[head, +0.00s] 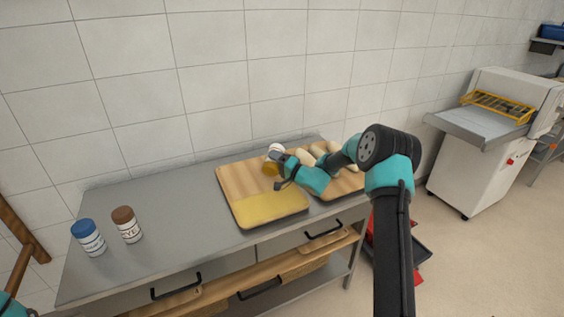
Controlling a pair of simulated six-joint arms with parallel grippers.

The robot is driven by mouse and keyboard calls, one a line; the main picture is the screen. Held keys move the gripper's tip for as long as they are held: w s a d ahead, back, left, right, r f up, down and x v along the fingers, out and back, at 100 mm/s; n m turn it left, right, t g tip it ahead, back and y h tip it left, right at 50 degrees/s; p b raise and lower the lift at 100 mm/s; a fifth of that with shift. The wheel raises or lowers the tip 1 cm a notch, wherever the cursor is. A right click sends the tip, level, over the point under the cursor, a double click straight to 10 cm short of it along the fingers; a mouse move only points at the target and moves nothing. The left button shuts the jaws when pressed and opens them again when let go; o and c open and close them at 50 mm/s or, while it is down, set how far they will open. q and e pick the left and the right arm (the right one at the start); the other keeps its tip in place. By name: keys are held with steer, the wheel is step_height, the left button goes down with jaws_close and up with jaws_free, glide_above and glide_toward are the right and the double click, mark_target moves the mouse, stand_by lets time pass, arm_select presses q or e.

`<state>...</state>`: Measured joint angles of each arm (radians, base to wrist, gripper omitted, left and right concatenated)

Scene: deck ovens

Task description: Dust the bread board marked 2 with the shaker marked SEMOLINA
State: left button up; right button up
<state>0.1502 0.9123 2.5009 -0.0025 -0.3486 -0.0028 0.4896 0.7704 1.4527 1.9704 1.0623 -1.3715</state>
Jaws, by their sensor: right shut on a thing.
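My right gripper (279,171) is shut on a shaker (274,148) with a white body and a mustard-yellow end. The shaker is held over the back part of a wooden bread board (238,180), with the yellow end down, so it looks upside down. Its label cannot be read. A yellow layer of powder covers the front part of this board; the back part is bare wood. A second board (346,186) lies to the right with pale loaves on it, partly hidden by my right arm. No board number is legible. My left gripper is out of view.
A blue-capped shaker (89,238) and a brown-capped shaker (127,225) stand at the left of the steel table (180,220). The tabletop between them and the board is clear. A tiled wall stands close behind. A white machine (485,150) is at the right.

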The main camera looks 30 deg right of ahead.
steer(key=shift+w+a, duration=2.4)
steer(key=shift+a, duration=3.25)
steer(key=shift+w+d, duration=2.8)
steer(key=shift+d, duration=0.05)
steer(key=s+a+r+m+g, duration=0.1)
steer(key=r+m+g, duration=0.2)
steer(key=m, duration=0.5)
steer(key=s+a+r+m+g+y, duration=0.1)
steer(key=s+a+r+m+g, duration=0.1)
steer(key=m+g, duration=0.3)
steer(key=shift+s+a+r+m, duration=0.3)
steer(key=shift+r+m, duration=0.6)
steer(key=shift+m, duration=1.2)
steer(key=shift+d, duration=0.1)
